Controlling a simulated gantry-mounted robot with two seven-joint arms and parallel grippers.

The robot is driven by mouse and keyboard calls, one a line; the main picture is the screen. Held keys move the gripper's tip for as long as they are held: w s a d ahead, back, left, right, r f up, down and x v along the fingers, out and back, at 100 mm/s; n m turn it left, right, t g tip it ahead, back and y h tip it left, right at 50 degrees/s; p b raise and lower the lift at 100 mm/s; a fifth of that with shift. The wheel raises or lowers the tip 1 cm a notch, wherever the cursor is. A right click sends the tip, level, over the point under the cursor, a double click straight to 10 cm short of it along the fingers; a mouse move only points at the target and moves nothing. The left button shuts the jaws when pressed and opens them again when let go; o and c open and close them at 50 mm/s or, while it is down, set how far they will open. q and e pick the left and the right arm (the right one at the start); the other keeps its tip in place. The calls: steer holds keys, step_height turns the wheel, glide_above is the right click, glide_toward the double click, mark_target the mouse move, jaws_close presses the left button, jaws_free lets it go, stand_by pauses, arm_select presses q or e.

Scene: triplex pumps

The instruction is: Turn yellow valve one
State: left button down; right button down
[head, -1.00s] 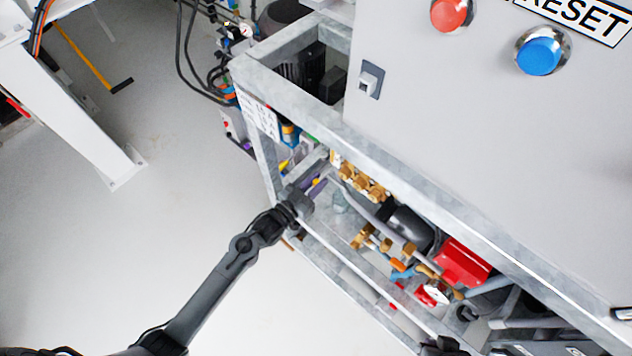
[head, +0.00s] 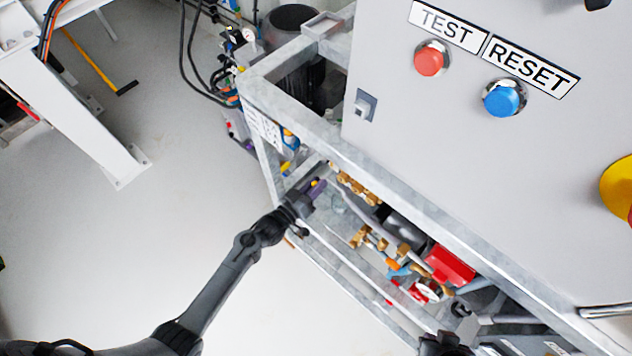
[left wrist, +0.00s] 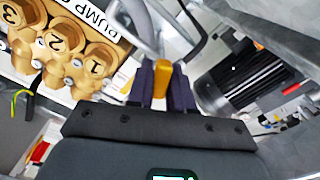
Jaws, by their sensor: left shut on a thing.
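Yellow valve one's handle (left wrist: 161,78) shows in the left wrist view as a short yellow lever between two purple finger pads. My left gripper (left wrist: 163,88) is shut on it. In the head view my left gripper (head: 316,184) reaches into the side of the pump frame, and a small bit of the yellow handle (head: 314,183) shows at its fingers. The valve's body is mostly hidden. A dark part of what looks like my right gripper (head: 445,344) shows at the bottom edge of the head view; its fingers cannot be made out.
Brass fittings numbered 1, 2 and 3 (left wrist: 97,68) sit beside the handle, below a pump label. A black motor (left wrist: 240,75) is on the other side. The metal frame (head: 400,195) runs above my left gripper. A grey panel carries red (head: 431,60) and blue (head: 504,98) buttons.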

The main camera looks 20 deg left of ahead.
arm_select(q)
steer(key=shift+n+p, duration=0.4)
steer(key=shift+n, duration=0.4)
steer(key=c, duration=1.1)
jaws_free()
steer(key=shift+s, duration=0.1)
steer(key=p+v, duration=0.3)
steer(key=v, duration=0.7)
steer(key=shift+s, duration=0.3)
steer(key=shift+a, duration=0.15)
